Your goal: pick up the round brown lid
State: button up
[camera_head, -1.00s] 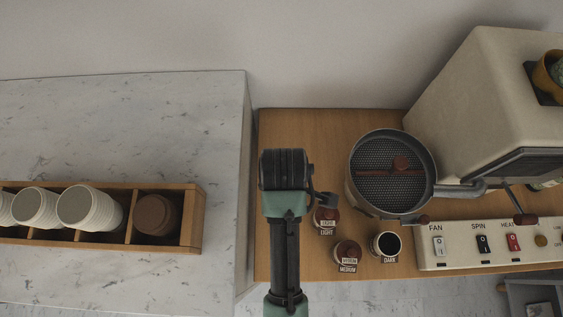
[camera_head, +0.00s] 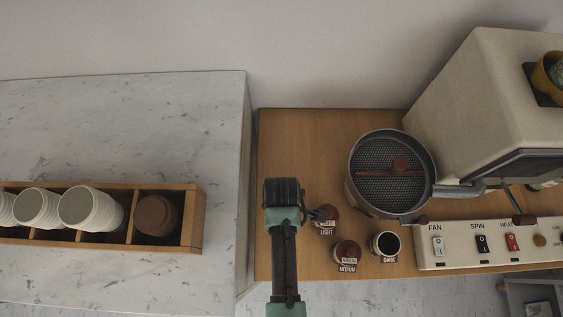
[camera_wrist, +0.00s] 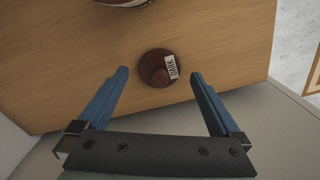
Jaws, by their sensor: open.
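The round brown lid (camera_wrist: 152,70) lies on the wooden top in the wrist view, with a knob and a white label whose text looks like DARK. My gripper (camera_wrist: 159,74) is open, its two blue fingers on either side of the lid in the picture, with clear gaps. How far above the lid they are, I cannot tell. In the head view my arm's dark end (camera_head: 283,190) is over the wooden top, its fingers hidden. I cannot make out a loose lid there; the arm may cover it. The DARK jar (camera_head: 385,244) stands without a lid.
The LIGHT jar (camera_head: 325,217) and MEDIUM jar (camera_head: 347,252) have brown lids and stand just right of my arm. A roaster drum (camera_head: 391,165) and switch panel (camera_head: 490,243) are further right. A cup rack (camera_head: 197,220) is on the marble counter at left.

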jog(key=shift+f, duration=0.65)
jog(key=c, duration=1.3)
